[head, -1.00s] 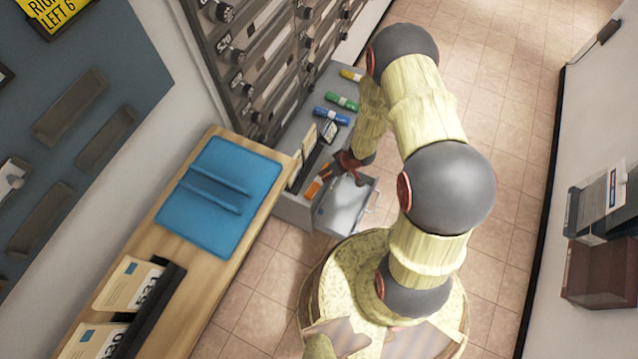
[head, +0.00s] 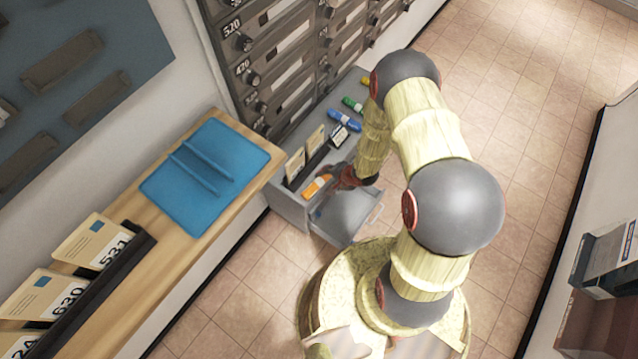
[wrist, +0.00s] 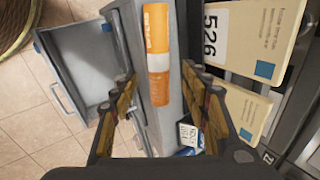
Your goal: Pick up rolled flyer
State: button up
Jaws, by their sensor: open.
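An orange rolled flyer (head: 316,186) with a white band lies on the grey cabinet ledge, at its near end. In the wrist view the orange roll (wrist: 158,50) runs upright through the picture, between the two finger lines. My gripper (head: 341,178) is open beside the roll in the head view. In the wrist view my gripper's fingers (wrist: 158,85) stand apart on either side of the roll's lower end, with nothing held. Whether they touch it cannot be told. A blue roll (head: 344,120), a green roll (head: 353,103) and a partly hidden yellow roll (head: 366,80) lie farther back.
Upright cards in a dark holder, one marked 526 (wrist: 245,35), stand close to the right finger. An open grey drawer (head: 350,222) juts out below. A wooden counter with a blue folder (head: 205,175) is at left; mailboxes (head: 290,55) rise behind. Tiled floor is clear at right.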

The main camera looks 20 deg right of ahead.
aim_at(322, 181)
jog(key=b+x, duration=0.3)
jog(key=x, duration=0.3)
jog(key=shift+s+f, duration=0.15)
jog(key=shift+c, duration=1)
grip_shut()
